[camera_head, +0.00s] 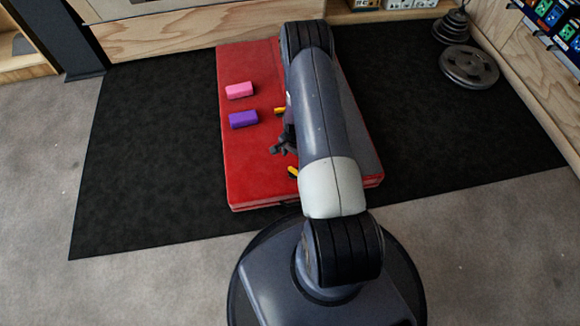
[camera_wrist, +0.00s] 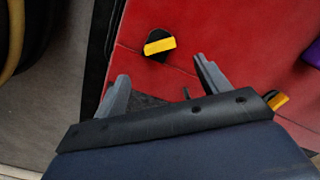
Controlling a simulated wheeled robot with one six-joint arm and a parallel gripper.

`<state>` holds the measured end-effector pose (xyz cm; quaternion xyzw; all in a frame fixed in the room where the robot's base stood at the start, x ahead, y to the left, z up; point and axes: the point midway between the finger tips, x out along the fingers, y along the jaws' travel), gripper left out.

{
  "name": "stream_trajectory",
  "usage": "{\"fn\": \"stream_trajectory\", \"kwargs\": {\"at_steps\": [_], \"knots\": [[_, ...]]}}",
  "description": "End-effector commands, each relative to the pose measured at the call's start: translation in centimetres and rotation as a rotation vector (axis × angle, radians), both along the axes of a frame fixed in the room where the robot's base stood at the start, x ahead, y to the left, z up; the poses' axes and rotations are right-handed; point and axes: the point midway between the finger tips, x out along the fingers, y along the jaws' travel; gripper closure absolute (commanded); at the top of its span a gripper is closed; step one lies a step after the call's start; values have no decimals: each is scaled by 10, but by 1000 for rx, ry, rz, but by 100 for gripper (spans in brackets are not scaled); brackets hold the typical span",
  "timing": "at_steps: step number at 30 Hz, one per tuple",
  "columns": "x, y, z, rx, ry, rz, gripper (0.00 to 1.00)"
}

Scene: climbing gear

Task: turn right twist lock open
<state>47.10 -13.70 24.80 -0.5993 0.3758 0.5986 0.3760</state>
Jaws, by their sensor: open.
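Two twist locks with yellow handles are on the red mat. The nearer twist lock (camera_head: 293,172) is close to the mat's front edge and slightly right of the other in the head view. In the wrist view this lock (camera_wrist: 159,45) shows its yellow bar lying across a black base. The farther twist lock (camera_head: 279,110) is partly hidden by my arm; in the wrist view its yellow part (camera_wrist: 279,101) peeks out behind my gripper body. My gripper (camera_head: 278,149) is open and empty between the two locks. In the wrist view my fingertips (camera_wrist: 160,70) point toward the nearer lock, apart from it.
The red mat (camera_head: 245,180) lies on black flooring (camera_head: 150,150). A pink block (camera_head: 240,90) and a purple block (camera_head: 243,119) sit on its left part. Weight plates (camera_head: 468,67) lie at the far right. My arm hides the mat's middle.

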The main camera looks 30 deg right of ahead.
Motion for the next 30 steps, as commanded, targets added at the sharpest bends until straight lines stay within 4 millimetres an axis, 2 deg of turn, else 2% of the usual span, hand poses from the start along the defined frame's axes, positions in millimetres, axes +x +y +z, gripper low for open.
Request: {"fn": "stream_trajectory", "kwargs": {"at_steps": [1, 6, 12, 17, 26, 30], "knots": [[-1, 1, -14, 1, 3, 1, 29], [-1, 1, -48, 1, 3, 2, 29], [-1, 1, -77, 0, 1, 2, 29], [0, 1, -88, 1, 0, 2, 29], [0, 1, -89, 0, 0, 2, 29], [0, 1, -88, 0, 0, 2, 40]]}}
